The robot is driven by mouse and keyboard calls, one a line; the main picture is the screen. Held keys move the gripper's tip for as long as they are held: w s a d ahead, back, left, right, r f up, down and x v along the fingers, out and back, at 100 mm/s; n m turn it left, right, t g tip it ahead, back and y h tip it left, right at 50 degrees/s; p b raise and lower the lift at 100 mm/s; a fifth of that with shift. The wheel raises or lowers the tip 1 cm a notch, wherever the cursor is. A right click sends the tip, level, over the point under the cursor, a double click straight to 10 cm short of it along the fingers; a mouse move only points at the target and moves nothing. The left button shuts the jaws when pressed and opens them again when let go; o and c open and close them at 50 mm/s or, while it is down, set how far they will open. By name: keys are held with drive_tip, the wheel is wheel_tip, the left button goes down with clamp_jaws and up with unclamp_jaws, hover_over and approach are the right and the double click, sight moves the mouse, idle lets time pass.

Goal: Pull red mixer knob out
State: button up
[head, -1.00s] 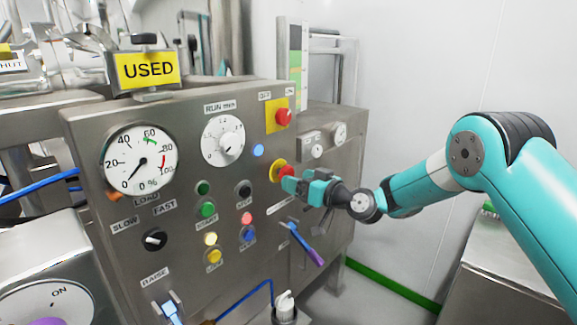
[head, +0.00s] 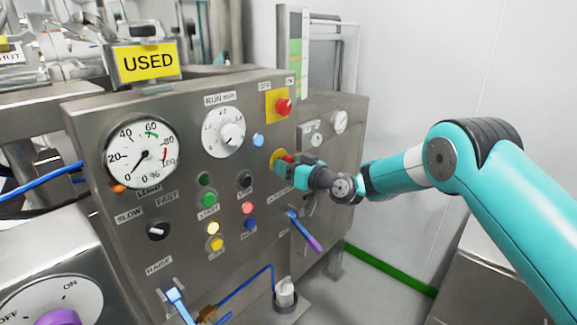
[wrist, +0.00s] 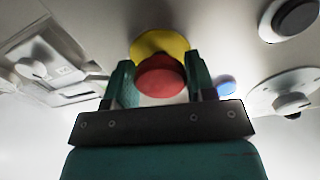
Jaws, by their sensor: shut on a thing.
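The red knob (wrist: 160,78) with a round yellow collar (wrist: 160,42) sits on the steel control panel (head: 190,110). My gripper (head: 284,164) reaches it from the right in the head view and covers much of it. In the wrist view, my gripper (wrist: 160,85) has one finger on each side of the red knob and is shut on it. The yellow collar shows behind the knob, against the panel. A second red knob (head: 284,106) on a square yellow plate sits above, apart from my gripper.
A blue button (head: 258,140) and a white dial (head: 231,134) lie left of my gripper. A lever with a purple handle (head: 308,236) juts out below it. A steel cabinet with gauges (head: 340,121) stands behind at right. The white wall side is clear.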

drive_tip(key=shift+s+d+f+b, duration=0.2)
drive_tip(key=shift+s+d+b, duration=0.25)
drive_tip(key=shift+b, duration=1)
drive_tip(key=shift+r, duration=0.1)
drive_tip(key=o, duration=0.9)
drive_tip(key=shift+d, duration=0.1)
drive_tip(key=o, duration=0.3)
drive_tip(key=shift+d+r, duration=0.1)
drive_tip(key=shift+d, duration=0.05)
drive_tip(key=shift+o, duration=0.3)
drive_tip(key=shift+s, duration=0.1)
